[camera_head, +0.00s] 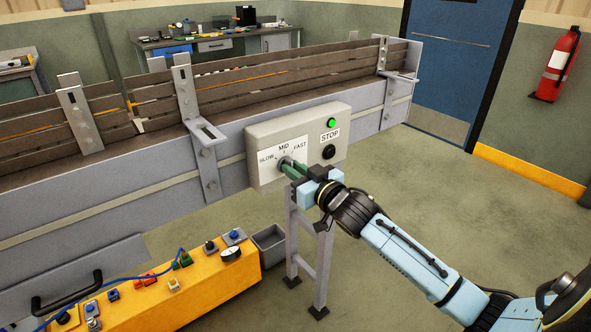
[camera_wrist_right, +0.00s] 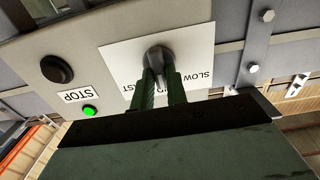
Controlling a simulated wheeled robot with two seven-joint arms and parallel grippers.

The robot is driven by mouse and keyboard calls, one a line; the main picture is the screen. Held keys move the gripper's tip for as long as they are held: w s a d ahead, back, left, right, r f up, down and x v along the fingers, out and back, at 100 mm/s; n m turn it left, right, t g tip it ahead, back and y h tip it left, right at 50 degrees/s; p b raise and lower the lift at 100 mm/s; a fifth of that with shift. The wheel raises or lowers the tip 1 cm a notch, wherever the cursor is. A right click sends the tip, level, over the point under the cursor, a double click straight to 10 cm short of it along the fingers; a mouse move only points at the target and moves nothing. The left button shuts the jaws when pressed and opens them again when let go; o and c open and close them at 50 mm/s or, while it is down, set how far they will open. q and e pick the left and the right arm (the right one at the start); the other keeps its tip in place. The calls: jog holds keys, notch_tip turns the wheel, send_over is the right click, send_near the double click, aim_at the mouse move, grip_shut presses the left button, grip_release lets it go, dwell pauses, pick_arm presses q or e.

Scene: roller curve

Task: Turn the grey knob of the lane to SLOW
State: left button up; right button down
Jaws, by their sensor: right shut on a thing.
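The grey knob (camera_wrist_right: 159,59) sits on a white dial label marked SLOW, MID and FAST. The label is on the front of a light grey control box (camera_head: 258,136). My right gripper (camera_head: 289,165) is at the knob (camera_head: 285,162), its green fingers shut on it. In the right wrist view the two fingers (camera_wrist_right: 158,88) hold the knob from both sides. The fingers hide part of the label, and I cannot tell exactly where the knob points. My left gripper is not in view.
A green lamp (camera_head: 331,123) is lit above a STOP label and a black button (camera_head: 328,152) on the same box. The conveyor lane (camera_head: 100,190) runs behind it. A yellow panel (camera_head: 190,285) with switches and a grey bin (camera_head: 270,243) stand below left. The floor at right is clear.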

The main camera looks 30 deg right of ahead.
jog(key=shift+a+n+p, duration=0.2)
jog(key=shift+n+p, duration=2.15)
jog(key=shift+n, duration=1.85)
jog(key=shift+f, duration=0.1)
jog(key=c, duration=1.4)
grip_release()
jog(key=s+d, duration=0.1)
jog(key=s, duration=1.2)
jog(key=shift+s, duration=0.25)
